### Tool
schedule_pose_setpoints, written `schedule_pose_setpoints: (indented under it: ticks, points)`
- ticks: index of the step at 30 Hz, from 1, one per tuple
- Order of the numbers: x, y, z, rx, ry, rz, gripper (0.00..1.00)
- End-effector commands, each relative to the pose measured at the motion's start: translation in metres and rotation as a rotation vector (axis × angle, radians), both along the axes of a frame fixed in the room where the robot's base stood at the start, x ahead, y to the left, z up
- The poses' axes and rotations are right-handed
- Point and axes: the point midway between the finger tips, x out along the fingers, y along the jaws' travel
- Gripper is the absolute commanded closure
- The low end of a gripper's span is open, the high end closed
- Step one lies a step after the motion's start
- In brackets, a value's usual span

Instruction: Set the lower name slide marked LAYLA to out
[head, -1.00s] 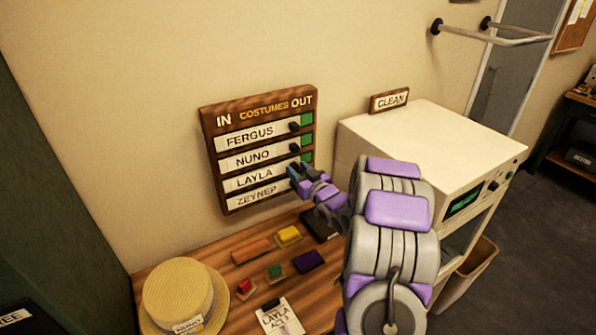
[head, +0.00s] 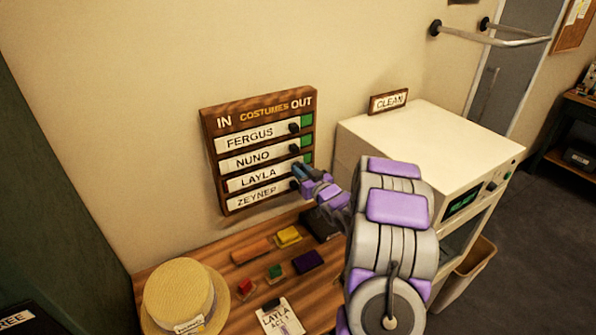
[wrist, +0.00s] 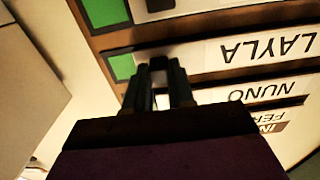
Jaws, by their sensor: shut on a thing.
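The wooden IN/OUT costumes board (head: 208,150) hangs on the wall with name slides FERGUS, NUNO, LAYLA and ZEYNEP. The white LAYLA slide (head: 258,177) is third from the top. In the wrist view the board appears upside down, with the LAYLA slide (wrist: 265,48) at upper right. My gripper (head: 304,178) is at the right end of the LAYLA row. Its fingers (wrist: 158,75) are shut on the slide's dark knob, mostly hidden between them. A green patch (wrist: 122,67) shows beyond the fingers at the OUT end of this row.
The FERGUS slide (head: 250,137) and NUNO slide (head: 252,160) lie above, the ZEYNEP slide (head: 258,197) close below. A white machine (head: 430,140) stands to the right. Below, the wooden table (head: 215,255) holds a straw hat (head: 180,290), small coloured blocks and a LAYLA card (head: 280,318).

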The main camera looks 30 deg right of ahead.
Motion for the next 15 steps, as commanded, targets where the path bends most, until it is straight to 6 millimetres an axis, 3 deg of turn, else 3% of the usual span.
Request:
schedule_pose_setpoints:
  ticks: [6, 15]
  points:
    - [-0.002, -0.035, 0.005, 0.001, -0.003, -0.004, 1.00]
    - [-0.002, -0.048, 0.004, -0.002, -0.006, -0.005, 1.00]
